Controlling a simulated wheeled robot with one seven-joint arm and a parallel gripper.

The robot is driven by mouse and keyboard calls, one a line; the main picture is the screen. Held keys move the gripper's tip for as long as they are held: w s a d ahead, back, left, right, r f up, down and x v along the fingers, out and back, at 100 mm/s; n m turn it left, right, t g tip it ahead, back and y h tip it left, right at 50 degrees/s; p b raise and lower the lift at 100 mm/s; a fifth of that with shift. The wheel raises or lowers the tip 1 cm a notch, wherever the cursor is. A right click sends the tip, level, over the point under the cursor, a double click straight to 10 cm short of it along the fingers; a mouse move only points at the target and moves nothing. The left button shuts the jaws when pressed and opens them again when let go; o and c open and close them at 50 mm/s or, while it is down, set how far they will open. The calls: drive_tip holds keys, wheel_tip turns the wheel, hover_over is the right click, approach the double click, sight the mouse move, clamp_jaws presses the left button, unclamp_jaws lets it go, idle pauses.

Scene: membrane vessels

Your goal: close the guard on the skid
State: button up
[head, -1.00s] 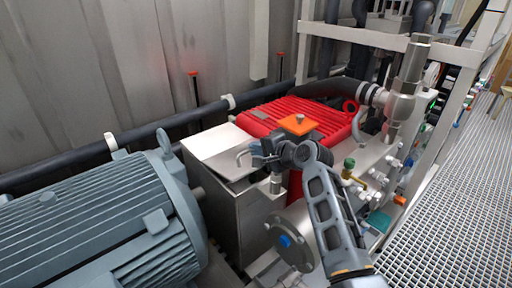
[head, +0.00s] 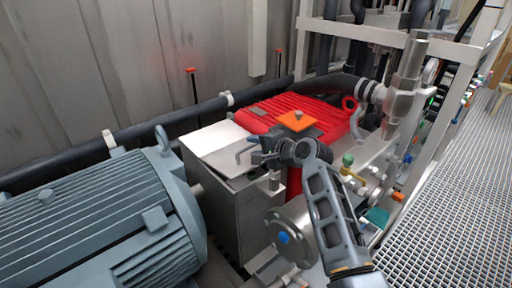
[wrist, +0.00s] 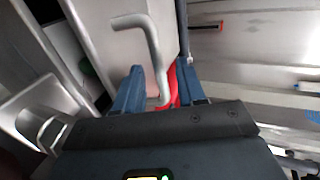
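The guard (head: 222,212) is a grey sheet-metal box between the blue-grey motor and the red pump. Its lid (head: 219,137) is a light metal plate, and a slightly tilted flap shows at its front; how far it stands open is hard to tell. A bent bar handle (head: 243,153) rises from the flap. My gripper (head: 262,157) is at the handle's right. In the wrist view, my gripper (wrist: 160,88) has its two blue fingers apart, with the handle (wrist: 152,48) between them. Gaps show on both sides of the bar.
The ribbed motor (head: 95,225) stands at left and the red pump (head: 290,108) behind my gripper. A flanged pipe end (head: 290,232) and valves (head: 350,172) crowd the near right. A grating walkway (head: 450,200) is clear at far right.

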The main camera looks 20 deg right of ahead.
drive_tip(key=v, duration=0.7)
drive_tip(key=shift+s, duration=0.2)
